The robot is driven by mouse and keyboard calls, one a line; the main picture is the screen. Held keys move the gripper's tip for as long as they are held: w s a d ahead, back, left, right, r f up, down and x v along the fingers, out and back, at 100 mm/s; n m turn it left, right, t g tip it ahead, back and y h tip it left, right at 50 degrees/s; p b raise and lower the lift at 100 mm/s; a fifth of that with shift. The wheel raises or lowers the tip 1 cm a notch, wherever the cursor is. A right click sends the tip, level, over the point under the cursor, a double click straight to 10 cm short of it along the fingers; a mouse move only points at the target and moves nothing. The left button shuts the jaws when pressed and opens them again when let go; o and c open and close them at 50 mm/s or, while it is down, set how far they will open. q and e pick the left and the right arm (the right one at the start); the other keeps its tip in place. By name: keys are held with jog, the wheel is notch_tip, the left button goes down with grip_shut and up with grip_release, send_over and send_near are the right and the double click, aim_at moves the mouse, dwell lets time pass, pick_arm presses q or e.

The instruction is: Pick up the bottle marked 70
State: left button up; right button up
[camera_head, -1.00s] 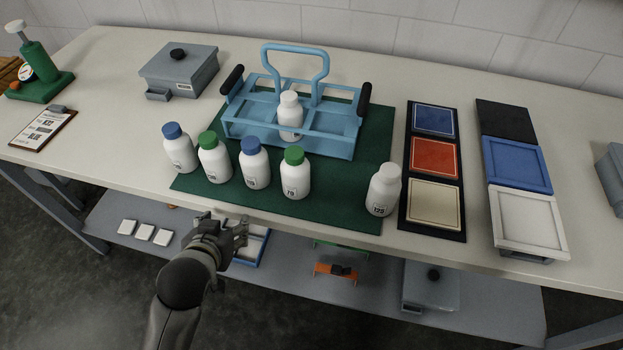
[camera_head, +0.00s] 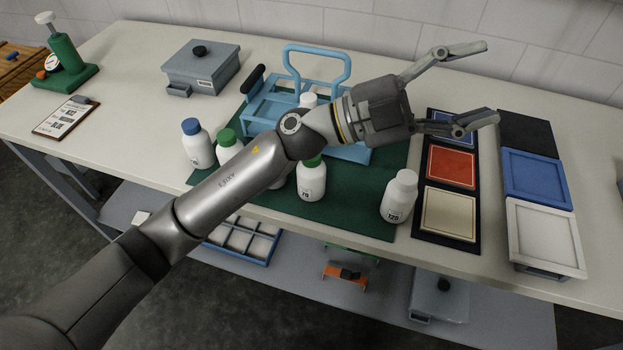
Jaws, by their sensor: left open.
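The bottle marked 70 (camera_head: 311,183) is white with a green cap and stands upright on the green mat (camera_head: 345,205). My left forearm crosses just in front of its cap. My left gripper (camera_head: 478,82) is open and empty, up and to the right of that bottle, over the far ends of the panel trays. A white-capped bottle marked 120 (camera_head: 399,197) stands to the right. A blue-capped bottle (camera_head: 198,146) and a green-capped bottle (camera_head: 228,143) stand to the left. Another blue-capped bottle is mostly hidden behind my arm. My right gripper is not in view.
A blue carrier rack (camera_head: 262,112) with a white bottle (camera_head: 308,100) stands behind the arm, partly hidden. A grey lidded box (camera_head: 201,68) is at the back left. Coloured panels (camera_head: 452,168) and framed trays (camera_head: 541,230) lie on the right.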

pick_arm(q)
jog(key=s+d+f+m+g+y, duration=0.3)
jog(key=f+m+g+y, duration=0.2)
jog(key=n+t+y, duration=0.2)
jog(key=t+y, duration=0.3)
jog(key=y, duration=1.3)
send_over(311, 174)
jog(key=w, duration=0.2)
notch_tip(311, 174, down, 9)
jog(key=shift+n, duration=0.3)
jog(key=f+p, duration=0.1)
jog(key=f, duration=0.3)
jog(key=shift+w+d+f+p, duration=0.2)
jog(key=shift+f+p, duration=0.05)
jog(key=shift+p, duration=0.1)
jog(key=shift+f, duration=0.3)
jog(key=shift+f+p, duration=0.5)
notch_tip(311, 174, down, 3)
jog(key=shift+a+f+p, duration=0.1)
jog(key=shift+a+p, duration=0.05)
jog(key=shift+p, duration=0.8)
jog(key=shift+f, duration=0.65)
jog(key=c, duration=1.4)
